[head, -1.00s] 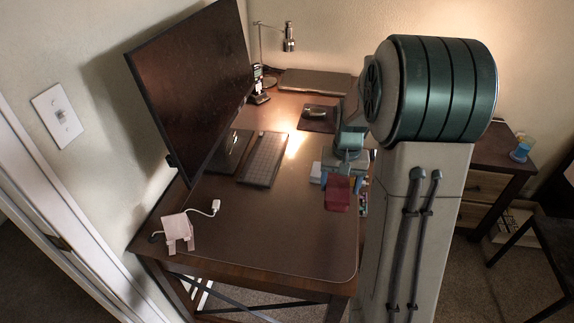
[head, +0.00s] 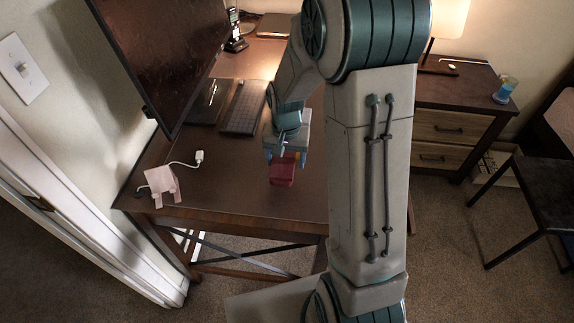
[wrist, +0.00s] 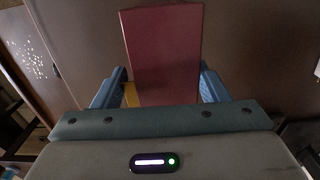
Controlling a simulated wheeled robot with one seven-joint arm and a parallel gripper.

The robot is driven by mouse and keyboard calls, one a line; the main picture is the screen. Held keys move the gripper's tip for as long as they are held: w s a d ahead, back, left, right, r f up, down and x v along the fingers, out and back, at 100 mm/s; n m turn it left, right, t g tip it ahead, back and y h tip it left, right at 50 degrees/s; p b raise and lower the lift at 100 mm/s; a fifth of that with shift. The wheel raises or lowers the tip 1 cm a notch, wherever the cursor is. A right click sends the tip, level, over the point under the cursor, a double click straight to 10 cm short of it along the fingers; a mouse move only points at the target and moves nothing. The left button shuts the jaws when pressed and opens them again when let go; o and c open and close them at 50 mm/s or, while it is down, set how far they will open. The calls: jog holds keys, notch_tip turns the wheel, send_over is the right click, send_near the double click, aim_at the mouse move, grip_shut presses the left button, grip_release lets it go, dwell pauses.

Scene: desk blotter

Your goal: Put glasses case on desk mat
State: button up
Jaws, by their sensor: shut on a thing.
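The glasses case is a dark red, flat-sided box (head: 283,174). It also shows in the wrist view (wrist: 163,50), standing out from between the blue fingers. My gripper (head: 285,157) is shut on the case, one finger on each side. The desk mat is a broad brown sheet (head: 228,186) over the front of the desk. The case is over the mat's right part in the head view; I cannot tell whether it touches. My arm hides the mat's right side.
A pink object (head: 160,185) and a white cable plug (head: 199,157) lie at the desk's left. A keyboard (head: 244,107) and a large monitor (head: 160,55) stand behind. The mat's middle looks clear. A nightstand (head: 450,125) is at the right.

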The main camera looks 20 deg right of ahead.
jog(key=shift+f, duration=1.85)
jog(key=shift+f, duration=0.2)
jog(key=o, duration=1)
jog(key=shift+r, duration=0.15)
